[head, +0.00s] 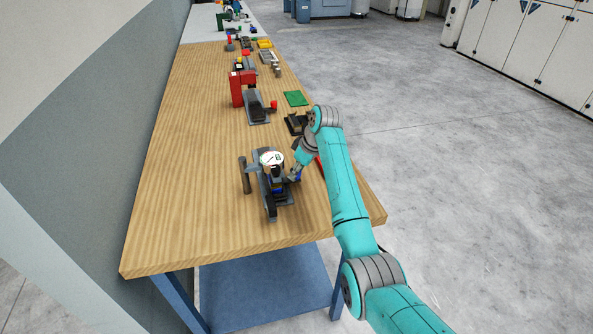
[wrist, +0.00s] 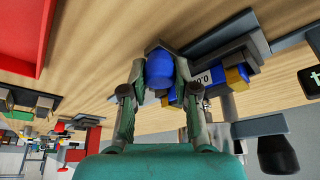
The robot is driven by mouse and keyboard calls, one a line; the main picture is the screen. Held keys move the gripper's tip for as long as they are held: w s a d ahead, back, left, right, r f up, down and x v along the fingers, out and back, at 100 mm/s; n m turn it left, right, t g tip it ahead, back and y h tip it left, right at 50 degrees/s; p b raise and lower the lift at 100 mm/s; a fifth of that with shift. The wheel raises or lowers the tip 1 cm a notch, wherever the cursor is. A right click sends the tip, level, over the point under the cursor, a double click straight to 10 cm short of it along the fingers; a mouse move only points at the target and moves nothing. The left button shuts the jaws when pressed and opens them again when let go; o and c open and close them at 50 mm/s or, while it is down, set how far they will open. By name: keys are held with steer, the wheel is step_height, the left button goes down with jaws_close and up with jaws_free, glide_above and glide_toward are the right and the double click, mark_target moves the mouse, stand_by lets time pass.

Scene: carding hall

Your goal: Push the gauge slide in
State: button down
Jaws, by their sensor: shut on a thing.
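The gauge (head: 271,158), with a round white dial on a dark grey stand, stands near the front end of the wooden bench. My gripper (head: 294,174) reaches its right side from above. In the wrist view, my gripper (wrist: 160,100) has its two fingers on either side of a rounded blue knob (wrist: 160,72) and is shut on it. The knob sits beside a dark grey base (wrist: 215,38). A blue block (wrist: 229,72) with a yellow end and a white label lies just right of the fingers. The slide's travel is partly hidden by the fingers and knob.
A red tray (wrist: 22,40) lies to the left in the wrist view. Farther along the bench stand a red device (head: 237,88), a green mat (head: 296,98) and several small fixtures. Bare bench top (head: 190,215) lies left of the gauge, with a wall beyond.

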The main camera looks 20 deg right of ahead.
steer(key=shift+s+f, duration=0.15)
steer(key=shift+s, duration=0.1)
steer(key=c, duration=0.9)
jaws_free()
steer(key=shift+s, duration=0.1)
steer(key=shift+o, duration=0.2)
steer(key=shift+s+d+r, duration=0.1)
steer(key=shift+d+r, duration=0.1)
steer(key=shift+r, duration=0.5)
steer(key=v, duration=1)
steer(key=shift+r, duration=0.35)
steer(key=shift+s, duration=0.15)
